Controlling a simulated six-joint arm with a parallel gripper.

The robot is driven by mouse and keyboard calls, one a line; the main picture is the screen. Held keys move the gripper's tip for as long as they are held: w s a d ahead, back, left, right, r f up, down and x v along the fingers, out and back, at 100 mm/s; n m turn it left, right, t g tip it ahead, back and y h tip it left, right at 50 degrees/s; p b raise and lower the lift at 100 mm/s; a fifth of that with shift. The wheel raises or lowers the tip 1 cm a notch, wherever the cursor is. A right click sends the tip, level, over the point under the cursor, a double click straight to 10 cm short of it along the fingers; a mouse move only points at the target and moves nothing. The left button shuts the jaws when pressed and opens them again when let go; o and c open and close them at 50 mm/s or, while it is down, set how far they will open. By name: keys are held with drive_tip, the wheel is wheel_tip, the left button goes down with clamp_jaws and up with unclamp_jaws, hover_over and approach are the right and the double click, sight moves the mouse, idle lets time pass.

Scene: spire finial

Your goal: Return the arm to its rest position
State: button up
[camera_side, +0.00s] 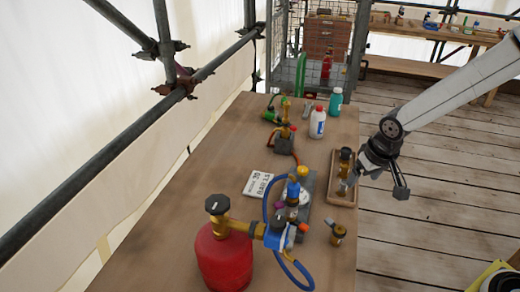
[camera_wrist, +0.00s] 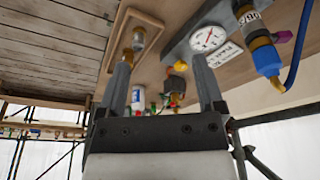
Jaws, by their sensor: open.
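My gripper (camera_side: 373,190) is at the right edge of the workbench (camera_side: 215,150) in the side view, its fingers spread apart. One finger overlaps the small wooden tray (camera_side: 342,200) in that picture; I cannot tell whether they touch. A brass fitting with a dark top (camera_side: 345,160) stands in the tray. In the wrist view my gripper (camera_wrist: 160,62) is open with nothing held between its fingers. The tray (camera_wrist: 110,50) and a fitting with a clear part (camera_wrist: 139,40) lie beyond the left finger. A round gauge (camera_wrist: 208,38) on a grey plate is beyond the right finger.
A red cylinder (camera_side: 222,258) with a brass valve stands at the bench front. A blue hose (camera_side: 267,205) runs by the grey plate. A loose brass fitting (camera_side: 337,234) lies near the right edge. White (camera_side: 317,123) and teal (camera_side: 335,100) bottles stand farther back. Scaffold poles (camera_side: 110,120) run left.

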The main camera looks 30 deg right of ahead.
drive_tip(key=s+n, duration=0.1)
drive_tip(key=s, duration=0.8)
drive_tip(key=shift+n+y, duration=0.3)
